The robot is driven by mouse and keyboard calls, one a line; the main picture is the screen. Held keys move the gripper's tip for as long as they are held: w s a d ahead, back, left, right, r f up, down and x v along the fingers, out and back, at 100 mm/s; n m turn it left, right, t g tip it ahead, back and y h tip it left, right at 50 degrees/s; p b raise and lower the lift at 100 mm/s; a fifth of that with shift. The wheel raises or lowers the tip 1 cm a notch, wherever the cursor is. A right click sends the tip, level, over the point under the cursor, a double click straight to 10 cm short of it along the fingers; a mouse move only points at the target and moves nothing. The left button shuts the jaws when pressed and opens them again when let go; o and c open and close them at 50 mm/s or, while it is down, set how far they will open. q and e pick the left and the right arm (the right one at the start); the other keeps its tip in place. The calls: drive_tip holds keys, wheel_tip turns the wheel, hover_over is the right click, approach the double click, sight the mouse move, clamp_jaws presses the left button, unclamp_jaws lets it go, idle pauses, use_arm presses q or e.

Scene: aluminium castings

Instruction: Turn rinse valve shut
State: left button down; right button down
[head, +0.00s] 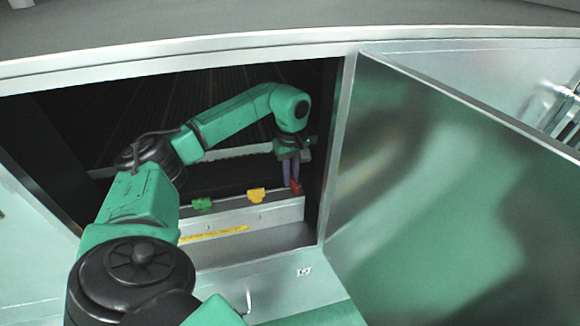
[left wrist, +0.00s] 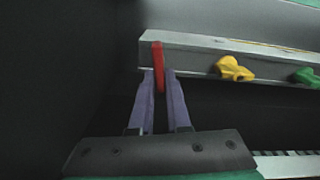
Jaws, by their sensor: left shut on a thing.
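Three valve handles sit in a row on a metal ledge inside the open cabinet: a green handle (head: 203,205), a yellow handle (head: 257,195) and a red handle (head: 296,187). My left gripper (head: 290,178) reaches into the cabinet and is shut on the red handle. In the left wrist view the red handle (left wrist: 157,55) stands between the two purple fingers (left wrist: 160,80), lengthwise along them. The yellow handle (left wrist: 232,69) and the green handle (left wrist: 305,77) lie to its right there, turned across the ledge. I cannot read which one is the rinse valve. My right gripper is not in view.
The metal ledge (head: 285,214) carries a yellow label strip (head: 213,233). The cabinet's side edge (head: 335,150) is close to the right of my gripper. The open door (head: 440,180) stands to the right. The cabinet's interior behind is dark.

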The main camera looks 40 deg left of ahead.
sight(292, 178)
use_arm(q)
drive_tip(key=shift+w+m, duration=0.1)
drive_tip(key=shift+m, duration=1)
drive_tip(key=shift+d, duration=0.1)
drive_tip(key=c, duration=0.9)
unclamp_jaws()
drive_tip(key=shift+r, duration=0.15)
wheel_tip(292, 178, up, 7)
drive_tip(key=shift+r+b, duration=0.15)
drive_tip(key=shift+b, duration=0.65)
